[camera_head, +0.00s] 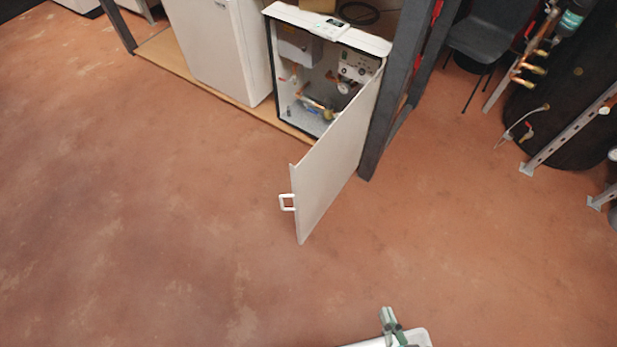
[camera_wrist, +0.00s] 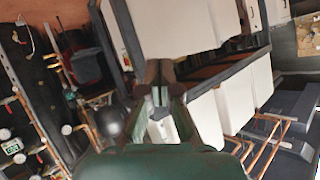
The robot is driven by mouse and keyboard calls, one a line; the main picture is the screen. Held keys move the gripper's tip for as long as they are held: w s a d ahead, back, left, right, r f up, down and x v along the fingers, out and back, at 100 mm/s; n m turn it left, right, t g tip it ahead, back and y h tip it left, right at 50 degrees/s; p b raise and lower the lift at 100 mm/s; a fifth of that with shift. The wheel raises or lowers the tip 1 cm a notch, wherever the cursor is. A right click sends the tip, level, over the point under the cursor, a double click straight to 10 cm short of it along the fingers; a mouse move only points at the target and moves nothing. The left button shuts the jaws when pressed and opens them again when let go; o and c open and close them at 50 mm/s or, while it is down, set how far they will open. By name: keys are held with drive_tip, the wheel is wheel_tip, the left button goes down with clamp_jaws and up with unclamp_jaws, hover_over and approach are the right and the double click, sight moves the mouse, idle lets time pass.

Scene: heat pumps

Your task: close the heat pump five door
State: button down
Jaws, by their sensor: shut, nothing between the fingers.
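The heat pump (camera_head: 374,43) with the open front is a white cabinet on the low shelf at the top middle of the head view. Its white door (camera_head: 335,160) is hinged at the right and swung wide out over the floor. A white handle (camera_head: 287,203) sits near the door's free edge. Pipes, valves and a gauge show inside. My gripper (camera_head: 388,317) is at the bottom of the head view, well in front of the door and apart from it. In the wrist view my gripper (camera_wrist: 160,97) is shut and empty. I cannot make out the door there.
A dark rack post (camera_head: 388,100) stands by the door's hinge side. A closed white unit (camera_head: 222,50) stands left of the open one. A dark chair (camera_head: 487,38) and a black tank (camera_head: 570,125) are at the right. The reddish floor (camera_head: 150,220) is clear.

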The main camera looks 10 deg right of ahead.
drive_tip(key=w+a+f+m+g+y, duration=0.1)
drive_tip(key=w+a+f+m+y, duration=0.15)
drive_tip(key=w+f, duration=0.5)
drive_tip(key=m+t+y, duration=0.1)
drive_tip(key=m+y, duration=0.2)
drive_tip(key=y, duration=0.8)
approach(298, 174)
drive_tip(key=x, duration=0.7)
drive_tip(key=shift+w+a, duration=0.1)
drive_tip(key=shift+a, duration=0.05)
